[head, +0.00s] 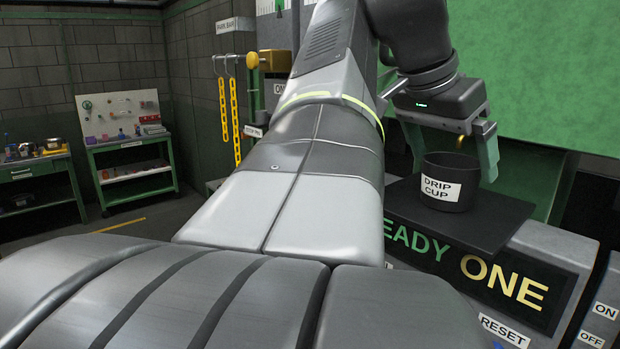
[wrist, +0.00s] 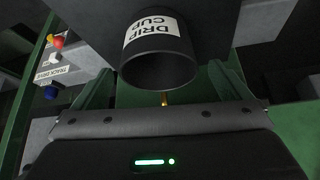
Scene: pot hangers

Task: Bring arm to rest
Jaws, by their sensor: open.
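My gripper (head: 451,150) is at the right in the head view, with its green fingers spread apart. In the wrist view my gripper (wrist: 165,88) shows its two fingers wide apart. A black cup labelled "DRIP CUP" (head: 446,205) stands upright on a dark shelf (head: 476,236), just below and between the fingers in the head view. The cup also shows in the wrist view (wrist: 160,70), in front of the gap between the fingers. I see no finger pressed on it. My arm crosses the middle of the head view.
A sign panel (head: 500,288) reading "EADY ONE" and a RESET label sit below the shelf. A green panel (head: 540,75) stands behind. Yellow slotted straps (head: 235,110) hang at the left of my arm. Green workbenches (head: 130,160) stand far left, with clear floor before them.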

